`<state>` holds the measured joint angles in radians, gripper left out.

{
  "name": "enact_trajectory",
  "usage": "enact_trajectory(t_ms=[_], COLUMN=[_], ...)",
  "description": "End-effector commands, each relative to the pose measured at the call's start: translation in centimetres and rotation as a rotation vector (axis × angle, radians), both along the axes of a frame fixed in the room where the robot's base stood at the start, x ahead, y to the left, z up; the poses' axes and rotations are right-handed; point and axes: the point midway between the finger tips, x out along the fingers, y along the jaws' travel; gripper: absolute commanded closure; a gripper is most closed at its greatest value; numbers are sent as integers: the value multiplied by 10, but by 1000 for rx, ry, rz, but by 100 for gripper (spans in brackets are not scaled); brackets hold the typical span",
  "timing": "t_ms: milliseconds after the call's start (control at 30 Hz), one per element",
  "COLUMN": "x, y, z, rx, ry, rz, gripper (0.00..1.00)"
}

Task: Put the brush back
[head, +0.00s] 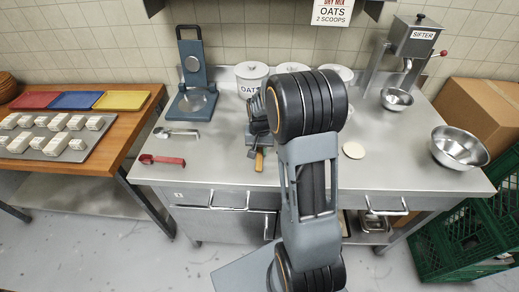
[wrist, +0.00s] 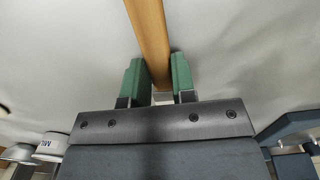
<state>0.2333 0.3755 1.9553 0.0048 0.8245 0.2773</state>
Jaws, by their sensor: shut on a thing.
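The brush shows as a light wooden handle (wrist: 148,35) running up from between the green fingers of my gripper (wrist: 157,82) in the wrist view. My gripper is shut on this handle. In the head view a short tan piece of the handle (head: 259,162) shows over the steel counter, below my gripper (head: 256,148). My arm covers much of that area, and the brush's bristles cannot be made out. I cannot tell whether the brush touches the counter.
The steel counter (head: 220,165) holds a blue-grey press (head: 195,75), an OATS canister (head: 250,76), red scoop (head: 162,160), metal scoop (head: 176,132), pale disc (head: 354,150), sifter (head: 412,42) and steel bowl (head: 459,148). Left is a wooden table (head: 122,122) with trays. Green crates (head: 450,240) stand right.

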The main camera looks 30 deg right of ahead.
Motion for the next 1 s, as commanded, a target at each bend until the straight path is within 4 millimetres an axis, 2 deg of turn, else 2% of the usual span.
enact_trajectory(t_ms=[367,400,633,867,1000], x=[0,0,0,0,0], y=[0,0,0,0,-1], z=[-5,-4,-4,-3,5], rx=[0,0,0,0,-1], ry=[-1,-1,-1,-1,-3], rz=[0,0,0,0,0], gripper=[92,73,50,50,50])
